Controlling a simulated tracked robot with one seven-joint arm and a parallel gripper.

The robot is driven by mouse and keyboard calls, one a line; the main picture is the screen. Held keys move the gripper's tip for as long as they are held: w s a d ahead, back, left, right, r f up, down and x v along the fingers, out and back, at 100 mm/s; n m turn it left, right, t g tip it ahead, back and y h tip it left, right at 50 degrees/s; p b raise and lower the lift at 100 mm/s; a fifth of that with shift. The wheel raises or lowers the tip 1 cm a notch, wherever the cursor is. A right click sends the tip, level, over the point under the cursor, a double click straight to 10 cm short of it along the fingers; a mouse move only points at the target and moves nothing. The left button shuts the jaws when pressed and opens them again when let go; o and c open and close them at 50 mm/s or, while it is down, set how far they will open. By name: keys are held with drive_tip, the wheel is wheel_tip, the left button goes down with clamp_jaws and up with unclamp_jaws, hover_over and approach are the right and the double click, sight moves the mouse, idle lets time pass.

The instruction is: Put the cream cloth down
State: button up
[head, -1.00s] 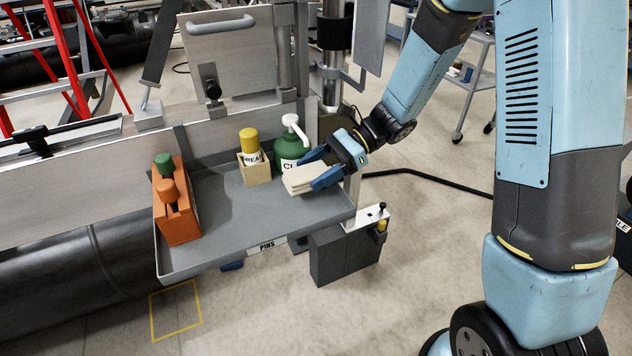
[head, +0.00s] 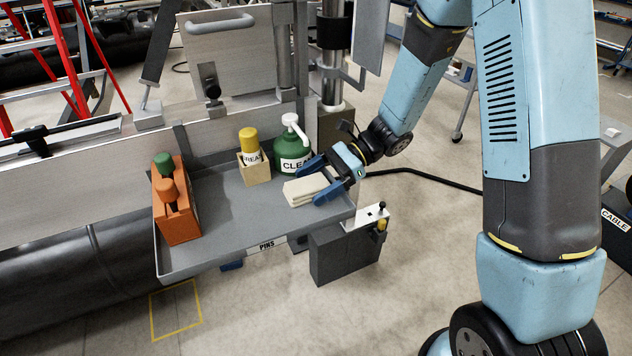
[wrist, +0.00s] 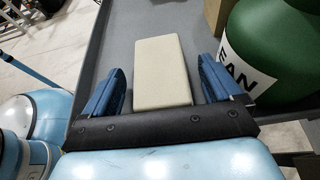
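The cream cloth (head: 304,189) is a folded flat pad at the right end of the grey tray (head: 235,238), and it appears to lie on the tray floor. My gripper (head: 317,180) is at the tray's right edge with its blue fingers spread, one on each side of the cloth's near part. In the wrist view the cloth (wrist: 162,72) lies between the open fingers (wrist: 162,78), with a gap on both sides. Its far end reaches past the fingertips.
A green pump bottle (head: 293,158) stands close behind the cloth, near one finger. A yellow-capped bottle (head: 249,142) sits in a tan box (head: 255,172). An orange holder (head: 178,215) stands at the tray's left. The tray's middle is clear.

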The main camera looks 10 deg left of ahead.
drive_tip(key=shift+r, duration=0.1)
drive_tip(key=v, duration=1.2)
drive_tip(key=s+d+r+n+t+h, duration=0.4)
drive_tip(key=s+d+r, duration=0.2)
drive_tip(key=s+d+r+n+t+h, duration=0.3)
drive_tip(key=s+d+r+n+t, duration=0.1)
drive_tip(key=s+d+r, duration=0.1)
drive_tip(key=s+d+r+n+t+h, duration=0.3)
drive_tip(key=s+d+r, duration=0.3)
drive_tip(key=d+r, duration=0.2)
drive_tip(key=shift+s+d+n+t+h, duration=0.3)
drive_tip(key=shift+d+n+t+h, duration=0.1)
drive_tip(key=shift+d+t+h, duration=0.35)
